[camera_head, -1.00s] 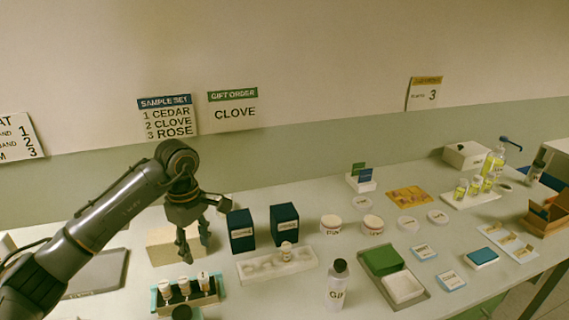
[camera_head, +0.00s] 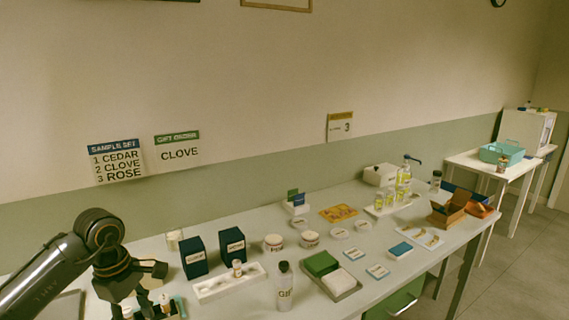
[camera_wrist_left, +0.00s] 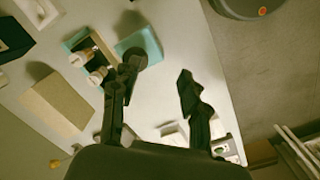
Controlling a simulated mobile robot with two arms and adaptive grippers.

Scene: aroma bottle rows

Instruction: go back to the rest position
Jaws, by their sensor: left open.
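My left gripper (camera_head: 143,304) is at the lower left of the head view, in front of the dark blue boxes. Its fingers point down. In the left wrist view the gripper (camera_wrist_left: 158,86) has its two fingers apart with nothing between them. A teal-edged tray with small white-capped bottles (camera_wrist_left: 97,76) lies beyond the left finger there. In the head view the arm and gripper hide most of this tray. My right gripper is not in view.
A tan block (camera_wrist_left: 58,101) shows in the wrist view. A side table (camera_head: 478,164) stands at the far right.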

